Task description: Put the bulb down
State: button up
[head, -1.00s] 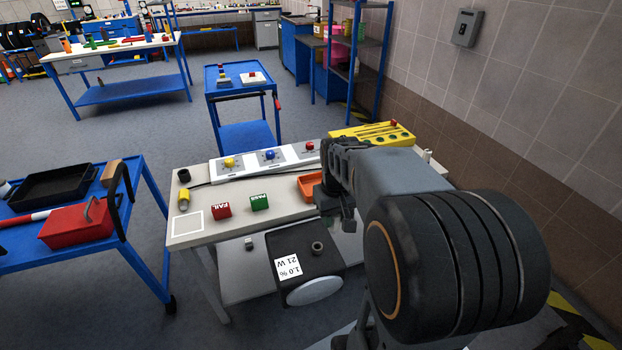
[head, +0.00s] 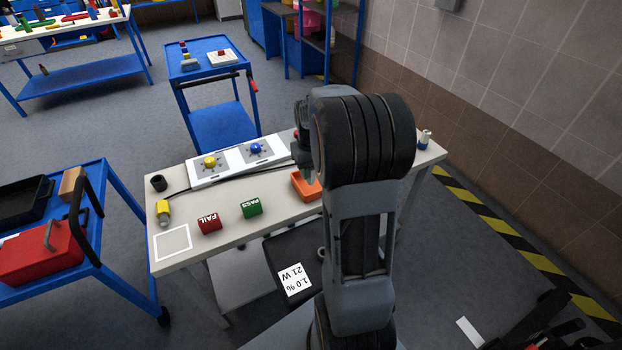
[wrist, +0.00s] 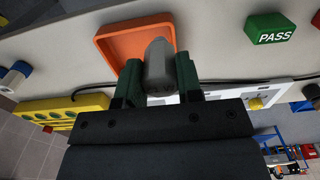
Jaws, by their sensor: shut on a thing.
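My gripper (wrist: 160,85) is shut on the bulb (wrist: 158,62). In the wrist view the bulb is a grey, round-ended piece between the green-padded fingers. In the head view my gripper (head: 303,158) is above the right part of the white table (head: 282,211), partly behind my own arm, and the bulb cannot be made out there. An orange tray (head: 304,187) lies on the table close by. It also shows in the wrist view (wrist: 112,42), with the bulb overlapping its edge in the picture. I cannot tell how high the bulb is above the table.
A red FAIL block (head: 208,223), a green PASS block (head: 251,207), a yellow-based piece (head: 163,211) and a black cup (head: 158,183) stand on the table. A white panel with knobs (head: 231,160) runs along the back. A blue-based piece (head: 425,140) stands at the right end.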

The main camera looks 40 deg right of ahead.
aim_at(312, 180)
jog(key=w+f, duration=0.1)
jog(key=w+d+f, duration=0.1)
jog(key=f, duration=0.1)
jog(key=w+d+f, duration=0.1)
jog(key=f, duration=0.1)
jog(key=shift+d+f, duration=0.1)
jog(key=shift+d, duration=0.1)
jog(key=shift+w+f, duration=0.15)
jog(key=shift+f, duration=1.4)
jog(key=shift+b, duration=0.3)
jog(key=shift+f, duration=0.25)
jog(key=o, duration=1.1)
jog(key=shift+r, duration=0.1)
